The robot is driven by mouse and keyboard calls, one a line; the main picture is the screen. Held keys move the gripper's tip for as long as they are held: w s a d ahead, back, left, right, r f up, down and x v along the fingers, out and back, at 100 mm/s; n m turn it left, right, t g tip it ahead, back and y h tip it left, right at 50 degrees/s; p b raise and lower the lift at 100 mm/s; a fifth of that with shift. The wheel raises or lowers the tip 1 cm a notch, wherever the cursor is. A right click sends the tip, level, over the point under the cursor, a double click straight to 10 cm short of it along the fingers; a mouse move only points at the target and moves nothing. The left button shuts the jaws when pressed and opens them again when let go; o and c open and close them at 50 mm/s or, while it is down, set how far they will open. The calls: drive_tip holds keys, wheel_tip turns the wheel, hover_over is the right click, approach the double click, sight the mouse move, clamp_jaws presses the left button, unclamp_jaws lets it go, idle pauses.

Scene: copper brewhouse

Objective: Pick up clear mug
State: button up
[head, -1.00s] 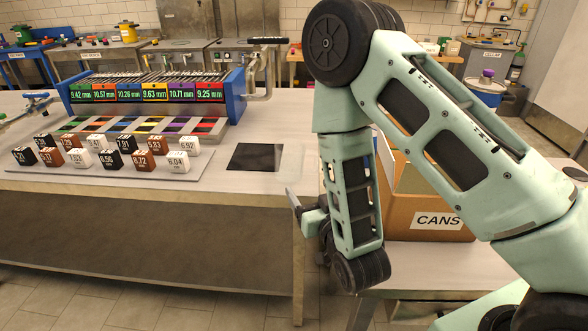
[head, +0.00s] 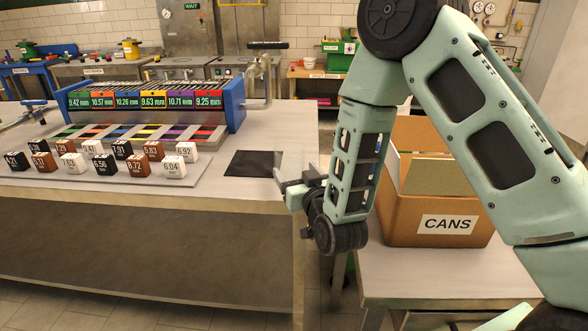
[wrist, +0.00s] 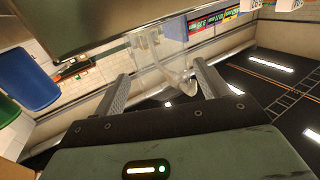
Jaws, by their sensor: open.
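The clear mug (wrist: 163,42) is see-through and shows in the wrist view just beyond my fingertips, its handle curving toward the space between them. In the head view the mug (head: 296,162) is only a faint outline on the bench, right of the black square pad. My gripper (wrist: 163,83) is open and empty, with its two fingers spread on either side of the handle end. In the head view my gripper (head: 286,188) is at the bench's right end, close in front of the mug. Contact cannot be told.
A black pad (head: 254,163) lies left of the mug. Numbered cubes (head: 104,163) stand on a tray farther left, before a blue-ended rack (head: 234,103). A brown CANS box (head: 440,205) stands on a lower table at right, beside my arm. A gap separates bench and table.

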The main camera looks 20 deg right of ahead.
sight(294, 170)
drive_tip(key=w, duration=0.4)
drive_tip(key=shift+w+a+f+p, duration=0.1)
drive_tip(key=shift+w+a+p, duration=0.05)
drive_tip(key=shift+w+p, duration=0.25)
drive_tip(key=c, duration=0.8)
